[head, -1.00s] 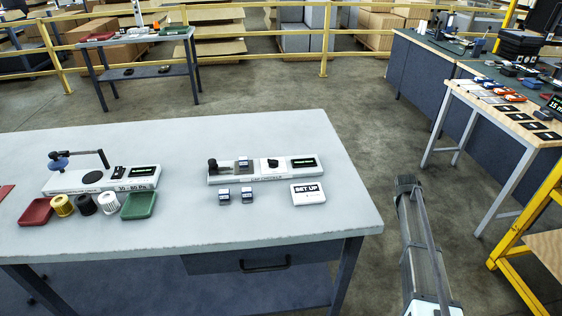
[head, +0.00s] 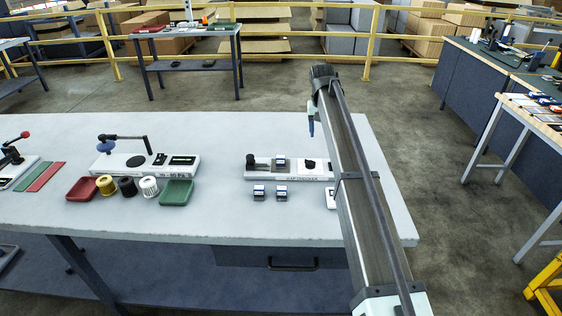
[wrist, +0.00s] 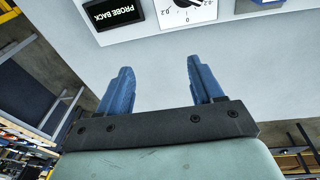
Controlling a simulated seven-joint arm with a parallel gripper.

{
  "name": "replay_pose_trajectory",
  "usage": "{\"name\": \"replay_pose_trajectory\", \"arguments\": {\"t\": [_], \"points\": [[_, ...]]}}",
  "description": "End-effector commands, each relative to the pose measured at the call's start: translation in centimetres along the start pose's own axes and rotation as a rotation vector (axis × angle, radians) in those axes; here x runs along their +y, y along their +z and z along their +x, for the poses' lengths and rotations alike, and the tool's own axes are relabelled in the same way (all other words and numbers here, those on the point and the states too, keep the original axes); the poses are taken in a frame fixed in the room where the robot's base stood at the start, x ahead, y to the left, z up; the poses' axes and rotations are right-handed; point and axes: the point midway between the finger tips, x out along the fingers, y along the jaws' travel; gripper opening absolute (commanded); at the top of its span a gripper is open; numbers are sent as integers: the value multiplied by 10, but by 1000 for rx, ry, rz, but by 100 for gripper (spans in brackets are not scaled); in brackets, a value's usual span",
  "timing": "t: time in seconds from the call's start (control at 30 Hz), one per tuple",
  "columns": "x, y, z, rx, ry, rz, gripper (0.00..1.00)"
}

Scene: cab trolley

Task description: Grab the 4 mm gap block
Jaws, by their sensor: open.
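Two small blocks with dark and white faces, the left block (head: 258,192) and the right block (head: 282,193), stand on the table in front of the gap checker (head: 262,177). A third similar block (head: 281,163) sits on the checker. Their markings are too small to read, so I cannot tell which is 4 mm. My gripper (head: 311,121) is above the table, up and right of the blocks in the head view. In the wrist view its two blue fingers (wrist: 160,78) are apart with nothing between them. No block shows in the wrist view.
My arm hides the checker's right end and most of a white card (head: 330,199). The wrist view shows a "PROBE BACK" display (wrist: 114,11) and a dial (wrist: 187,12). A green tray (head: 177,193), a red tray (head: 82,190) and spools stand further left. Bare tabletop lies between.

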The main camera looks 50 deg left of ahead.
Motion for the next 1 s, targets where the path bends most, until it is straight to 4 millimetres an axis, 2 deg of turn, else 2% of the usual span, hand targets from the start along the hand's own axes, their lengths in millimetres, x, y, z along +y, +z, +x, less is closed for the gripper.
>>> {"name": "replay_pose_trajectory", "arguments": {"t": [0.03,0.1,0.2,0.3,0.43,0.57,1.0], "points": [[-32,5,-15,-21,-23,-12,66],[-65,14,-30,-55,-48,-22,66],[-100,26,-49,-92,-75,-34,66],[-122,35,-60,-118,-91,-44,66],[-134,41,-65,-133,-98,-48,66],[-136,44,-57,-136,-99,-49,66],[-141,52,9,-135,-98,-49,66]]}}
